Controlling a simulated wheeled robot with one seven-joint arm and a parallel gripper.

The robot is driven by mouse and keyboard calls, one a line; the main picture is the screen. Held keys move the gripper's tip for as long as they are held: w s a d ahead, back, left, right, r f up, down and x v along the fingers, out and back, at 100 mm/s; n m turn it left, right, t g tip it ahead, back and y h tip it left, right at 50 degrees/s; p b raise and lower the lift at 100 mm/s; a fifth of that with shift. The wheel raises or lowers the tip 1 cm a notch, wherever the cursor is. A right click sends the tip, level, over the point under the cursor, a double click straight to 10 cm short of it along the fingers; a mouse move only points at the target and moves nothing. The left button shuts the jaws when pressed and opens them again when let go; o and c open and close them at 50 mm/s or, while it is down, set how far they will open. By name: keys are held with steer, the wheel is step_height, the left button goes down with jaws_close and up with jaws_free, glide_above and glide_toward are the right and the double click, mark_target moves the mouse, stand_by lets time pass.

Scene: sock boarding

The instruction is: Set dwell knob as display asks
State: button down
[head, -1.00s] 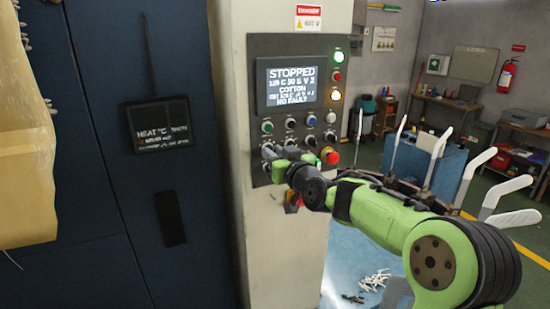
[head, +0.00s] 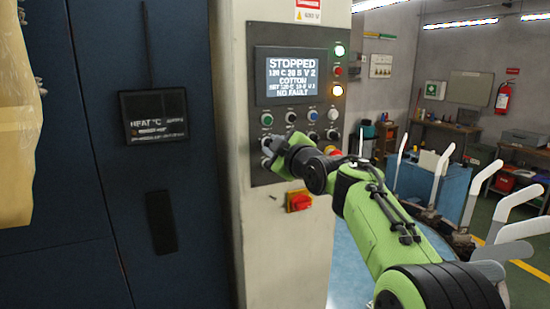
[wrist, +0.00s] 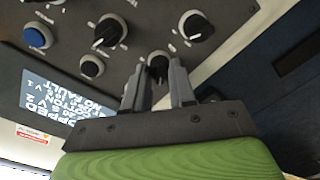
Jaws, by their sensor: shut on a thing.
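The display (head: 290,75) on the grey control panel reads STOPPED, COTTON and NO FAULT. Its smaller lines show a temperature, seconds and V 2, but the figures are blurred. My gripper (head: 270,147) is at the left of the panel's lower controls and hides some of them in the head view. In the wrist view my gripper (wrist: 157,75) has its two fingers on either side of a small black knob (wrist: 158,66) and is shut on it. The knob's label and pointer mark are not readable. Two larger black knobs (wrist: 110,30) (wrist: 196,27) are beside it.
A blue button (wrist: 38,37) and other small controls share the panel. A red emergency stop (head: 333,151) is partly behind my arm. A red and yellow switch (head: 299,201) is below the panel. White sock boards (head: 440,170) stand to the right.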

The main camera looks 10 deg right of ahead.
steer(key=n+b, duration=0.2)
steer(key=n, duration=0.2)
steer(key=shift+n, duration=0.3)
stand_by(0.3)
steer(key=c, duration=0.9)
jaws_free()
steer(key=shift+c, duration=0.2)
steer(key=b+v, duration=0.4)
steer(key=v, duration=1.1)
steer(key=shift+s+a, duration=0.2)
steer(key=shift+s, duration=0.2)
steer(key=shift+r, duration=0.1)
